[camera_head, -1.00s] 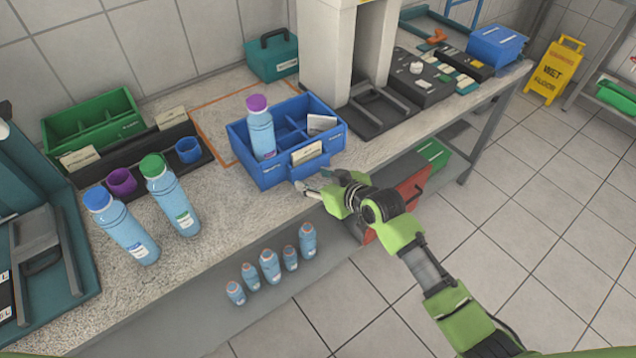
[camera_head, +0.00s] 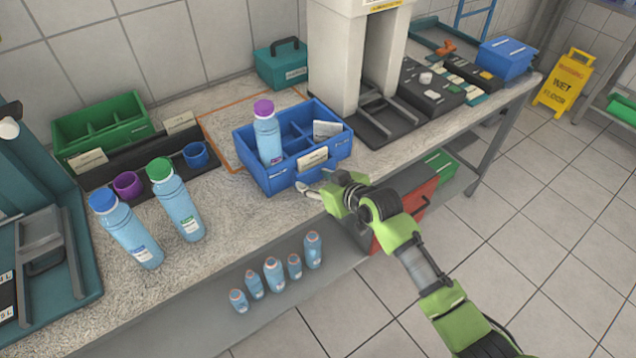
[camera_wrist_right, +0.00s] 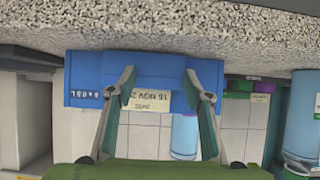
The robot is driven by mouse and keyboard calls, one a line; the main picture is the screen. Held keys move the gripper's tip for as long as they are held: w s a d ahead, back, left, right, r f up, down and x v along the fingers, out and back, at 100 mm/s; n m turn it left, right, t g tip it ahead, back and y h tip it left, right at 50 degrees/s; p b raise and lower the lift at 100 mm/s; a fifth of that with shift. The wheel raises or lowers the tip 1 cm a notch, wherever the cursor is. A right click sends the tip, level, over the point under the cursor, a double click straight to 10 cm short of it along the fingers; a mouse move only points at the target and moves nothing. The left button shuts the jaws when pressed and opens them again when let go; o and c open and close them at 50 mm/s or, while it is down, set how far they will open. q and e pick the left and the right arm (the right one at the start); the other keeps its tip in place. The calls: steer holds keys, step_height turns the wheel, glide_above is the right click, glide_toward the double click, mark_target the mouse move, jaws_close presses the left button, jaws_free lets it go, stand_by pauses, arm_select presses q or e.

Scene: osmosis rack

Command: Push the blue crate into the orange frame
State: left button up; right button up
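The blue crate (camera_head: 276,181) stands upright on the counter, with a purple-capped bottle (camera_head: 268,136) inside and a white label on its front. The orange frame (camera_head: 206,133) is an outline on the counter; its left and back lines show behind and left of the crate, and the crate hides the rest. My right gripper (camera_head: 306,190) is low at the crate's front side. In the right wrist view its fingers (camera_wrist_right: 160,82) are apart with nothing between them, facing the crate's front wall (camera_wrist_right: 85,88); I cannot tell if they touch it. My left gripper is out of view.
A white-grey column device (camera_head: 335,65) stands close right of the crate. A blue cup (camera_head: 196,155), a purple cup (camera_head: 127,185), a green crate (camera_head: 100,125) and two large bottles (camera_head: 178,205) stand left. A teal box (camera_head: 281,66) is behind.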

mark_target(306, 168)
steer(key=shift+w+a+b, duration=0.65)
steer(key=shift+w+a, duration=0.25)
steer(key=shift+w, duration=0.3)
steer(key=shift+w+a+b, duration=0.6)
steer(key=shift+w+a, duration=0.3)
steer(key=shift+w, duration=0.25)
steer(key=shift+w+a+f+b, duration=0.1)
steer(key=shift+w+a+b, duration=0.65)
steer(key=shift+w+b, duration=0.3)
steer(key=shift+w+a+b, duration=0.75)
steer(key=shift+w+b, duration=0.2)
steer(key=shift+w, duration=0.1)
steer(key=shift+w+a, duration=0.25)
steer(key=shift+w, duration=0.05)
